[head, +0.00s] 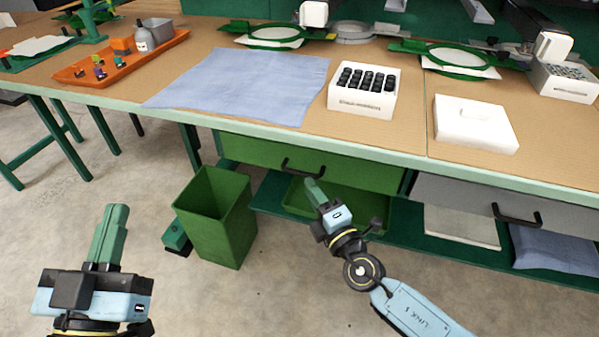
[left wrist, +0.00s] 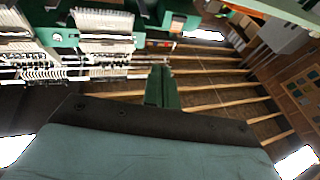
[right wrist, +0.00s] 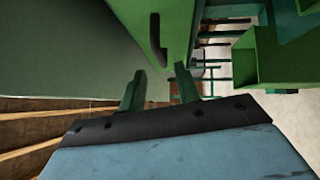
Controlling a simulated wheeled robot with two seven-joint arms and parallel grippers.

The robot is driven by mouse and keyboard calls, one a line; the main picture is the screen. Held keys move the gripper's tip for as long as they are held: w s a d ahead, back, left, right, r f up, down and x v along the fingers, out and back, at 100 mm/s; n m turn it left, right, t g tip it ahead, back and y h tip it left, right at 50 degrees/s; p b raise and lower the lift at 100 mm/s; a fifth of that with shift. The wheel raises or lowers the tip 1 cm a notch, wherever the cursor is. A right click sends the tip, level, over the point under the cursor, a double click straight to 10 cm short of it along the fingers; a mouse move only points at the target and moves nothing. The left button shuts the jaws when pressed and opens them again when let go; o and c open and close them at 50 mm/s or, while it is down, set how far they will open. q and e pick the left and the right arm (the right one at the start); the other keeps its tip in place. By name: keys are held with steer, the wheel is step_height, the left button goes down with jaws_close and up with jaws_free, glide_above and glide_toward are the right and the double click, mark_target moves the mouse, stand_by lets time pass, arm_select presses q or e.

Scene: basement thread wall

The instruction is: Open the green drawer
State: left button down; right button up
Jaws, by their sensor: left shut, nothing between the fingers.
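The green drawer (head: 350,172) sits under the front edge of the workbench and looks closed. Its dark bar handle (head: 290,168) is on the front face. In the right wrist view the handle (right wrist: 157,40) stands ahead of the fingers on the green drawer front (right wrist: 178,22). My right gripper (head: 314,187) is open and just below and in front of the handle; in its wrist view the two green fingers (right wrist: 159,80) are apart with nothing between them. My left gripper (head: 116,210) is shut and empty, held over the floor at the lower left, away from the drawer.
A green bin (head: 213,210) stands on the floor left of the drawer. A grey drawer with a handle (head: 516,216) is to the right. A lower shelf (head: 400,240) runs below. On the bench are a blue cloth (head: 240,85), a white box (head: 362,105) and an orange tray (head: 110,70).

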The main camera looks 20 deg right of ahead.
mark_target(300, 173)
steer(key=x, duration=0.6)
steer(key=shift+w, duration=0.4)
jaws_close()
